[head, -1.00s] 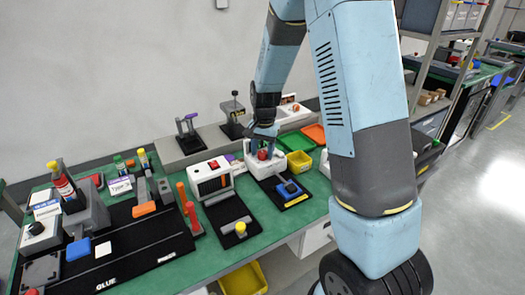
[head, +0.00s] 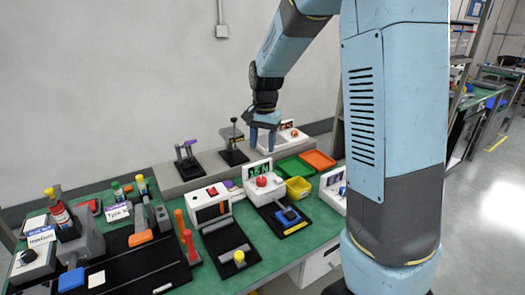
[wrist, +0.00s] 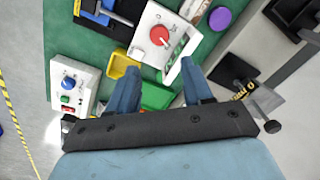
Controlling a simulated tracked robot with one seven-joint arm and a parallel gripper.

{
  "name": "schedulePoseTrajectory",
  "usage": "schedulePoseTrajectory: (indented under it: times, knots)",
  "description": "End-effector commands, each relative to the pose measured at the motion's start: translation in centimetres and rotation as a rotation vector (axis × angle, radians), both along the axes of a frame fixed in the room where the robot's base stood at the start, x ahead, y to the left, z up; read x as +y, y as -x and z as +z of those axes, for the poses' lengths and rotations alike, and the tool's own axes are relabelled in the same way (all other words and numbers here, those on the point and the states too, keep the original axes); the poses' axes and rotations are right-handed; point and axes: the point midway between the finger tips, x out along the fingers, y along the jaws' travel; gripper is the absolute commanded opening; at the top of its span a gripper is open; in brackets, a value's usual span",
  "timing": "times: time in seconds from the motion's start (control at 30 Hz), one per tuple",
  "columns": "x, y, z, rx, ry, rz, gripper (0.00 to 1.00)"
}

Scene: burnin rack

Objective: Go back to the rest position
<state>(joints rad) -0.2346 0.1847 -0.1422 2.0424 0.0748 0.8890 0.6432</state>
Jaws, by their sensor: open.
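My gripper (head: 262,137) is open and empty, raised above the back of the green bench (head: 200,270). Below it stands a white box with a red knob (head: 262,182) and a small display. In the wrist view, my two blue fingers (wrist: 158,95) are spread apart. The white box with the red knob (wrist: 160,35) lies beyond their tips, not touched by them.
A yellow bin (head: 298,188), a green tray (head: 293,168) and an orange tray (head: 318,160) sit to the right of the white box. Small presses (head: 234,145) stand on the grey back ledge. Open air surrounds my gripper.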

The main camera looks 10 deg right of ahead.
Motion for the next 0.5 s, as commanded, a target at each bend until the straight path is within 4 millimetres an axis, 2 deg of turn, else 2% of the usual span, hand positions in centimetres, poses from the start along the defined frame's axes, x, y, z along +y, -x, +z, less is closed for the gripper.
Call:
schedulePoseTrajectory:
  times: [0.37,0.5]
  knots:
    - [0.0,0.1,0.3,-0.001,0.000,0.001,0.50]
    - [-0.4,1.0,1.4,-0.020,-0.005,0.020,0.50]
